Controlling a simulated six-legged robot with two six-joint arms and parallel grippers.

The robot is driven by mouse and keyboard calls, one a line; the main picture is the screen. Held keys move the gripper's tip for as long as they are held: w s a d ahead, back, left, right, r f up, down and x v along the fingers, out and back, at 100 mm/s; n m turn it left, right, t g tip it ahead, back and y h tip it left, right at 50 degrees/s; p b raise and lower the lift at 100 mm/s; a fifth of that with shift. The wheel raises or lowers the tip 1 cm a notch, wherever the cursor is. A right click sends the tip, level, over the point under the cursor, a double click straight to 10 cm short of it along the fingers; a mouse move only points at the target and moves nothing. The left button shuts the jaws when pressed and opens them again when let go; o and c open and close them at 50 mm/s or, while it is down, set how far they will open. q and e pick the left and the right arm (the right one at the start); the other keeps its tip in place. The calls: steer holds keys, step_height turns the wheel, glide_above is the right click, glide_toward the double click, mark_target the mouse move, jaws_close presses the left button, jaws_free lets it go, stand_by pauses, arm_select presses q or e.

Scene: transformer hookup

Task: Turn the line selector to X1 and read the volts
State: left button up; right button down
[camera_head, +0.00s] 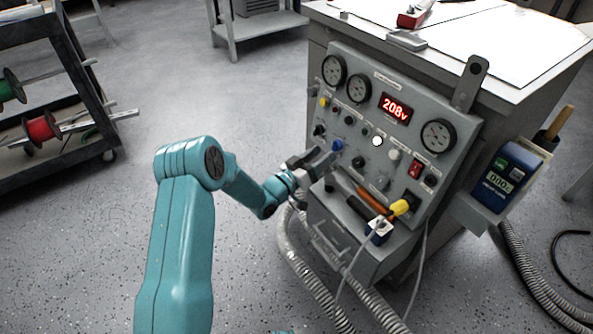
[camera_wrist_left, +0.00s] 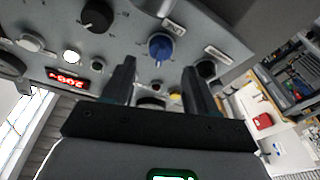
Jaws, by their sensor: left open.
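The grey transformer panel (camera_head: 365,130) stands on the front of the bench cabinet. Its red display (camera_head: 396,108) reads 208v; the display also shows tilted in the left wrist view (camera_wrist_left: 68,81). A blue knob (camera_head: 337,145) sits at the panel's lower left. In the left wrist view the blue knob (camera_wrist_left: 160,46) lies just beyond and between my fingertips. My left gripper (camera_head: 322,160) is open close in front of the knob; contact cannot be told. My right gripper is out of view.
Dials (camera_head: 334,69), other knobs and a red switch (camera_head: 415,168) crowd the panel. Orange-handled and yellow-tipped tools sit below it. A blue meter (camera_head: 506,177) hangs at right. Ribbed hoses (camera_head: 300,260) lie on the floor. Open floor lies left of the cabinet.

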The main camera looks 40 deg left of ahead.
arm_select(q)
steer(key=p+v, duration=0.2)
steer(key=v, duration=1.1)
